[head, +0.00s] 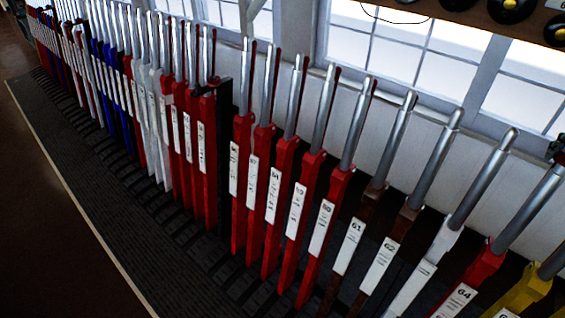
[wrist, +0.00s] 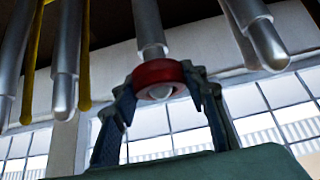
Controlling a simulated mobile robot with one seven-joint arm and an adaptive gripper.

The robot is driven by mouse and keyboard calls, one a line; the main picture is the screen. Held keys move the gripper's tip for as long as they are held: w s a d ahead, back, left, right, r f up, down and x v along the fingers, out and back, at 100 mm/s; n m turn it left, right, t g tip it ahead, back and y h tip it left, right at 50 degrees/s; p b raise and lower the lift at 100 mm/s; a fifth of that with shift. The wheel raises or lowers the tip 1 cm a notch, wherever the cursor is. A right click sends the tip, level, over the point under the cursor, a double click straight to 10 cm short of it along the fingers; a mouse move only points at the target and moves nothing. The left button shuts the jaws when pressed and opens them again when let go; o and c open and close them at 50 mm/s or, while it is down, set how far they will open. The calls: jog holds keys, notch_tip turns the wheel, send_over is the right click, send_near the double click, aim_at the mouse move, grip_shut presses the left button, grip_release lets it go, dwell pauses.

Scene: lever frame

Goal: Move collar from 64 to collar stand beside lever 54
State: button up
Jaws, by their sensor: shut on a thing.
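A red ring-shaped collar (wrist: 158,70) is in the wrist view, between the two fingers of my gripper (wrist: 160,82). The collar is around the rounded end of a silver lever handle (wrist: 149,22), whose tip shows through the ring. Lever 64 (head: 463,298) is red with a white number plate, at the lower right of the head view. The plate of lever 54 is not readable. A dark upright post (head: 224,105) stands among the red levers; I cannot tell if it is the stand.
A long row of levers (head: 280,200) runs diagonally, with close gaps. Neighbouring silver handles (wrist: 66,60) and (wrist: 262,35) flank my gripper in the wrist view. Windows (head: 420,50) and a shelf (head: 470,12) are behind. The dark floor mat (head: 110,190) is clear.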

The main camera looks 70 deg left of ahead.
jog(key=shift+w+a+r+p, duration=0.1)
jog(key=shift+w+r+p, duration=0.1)
jog(key=shift+r+p, duration=0.7)
jog(key=shift+w+a+r+p, duration=0.1)
jog(key=shift+w+r+p, duration=0.05)
jog(key=shift+r+p, duration=0.7)
jog(key=shift+w+r+b, duration=0.2)
jog(key=shift+r+b, duration=0.2)
jog(key=shift+r, duration=0.85)
